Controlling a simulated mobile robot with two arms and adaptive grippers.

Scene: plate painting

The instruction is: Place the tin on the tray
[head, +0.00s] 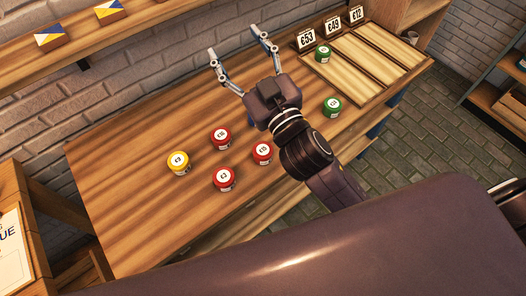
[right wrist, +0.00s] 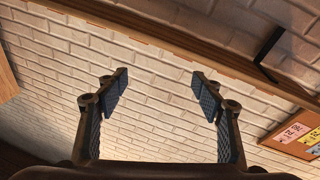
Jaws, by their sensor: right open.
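A wooden tray (head: 388,44) with slatted compartments sits at the right end of the table. A green-banded tin (head: 323,54) stands in its left compartment. Another green tin (head: 332,107) stands on the table in front of the tray. Red tins (head: 221,138) and a yellow tin (head: 179,162) stand left of my right arm. My right gripper (head: 235,43) is open and empty, raised near the back of the table and left of the tray. In the right wrist view its spread fingers (right wrist: 160,76) face the brick wall with nothing between them. My left gripper is out of view.
Price cards (head: 331,28) stand along the tray's back edge. A wall shelf (head: 150,22) with small boxes runs above the table (head: 125,140). The table's back left is clear. Another shelf (head: 508,92) stands at the far right.

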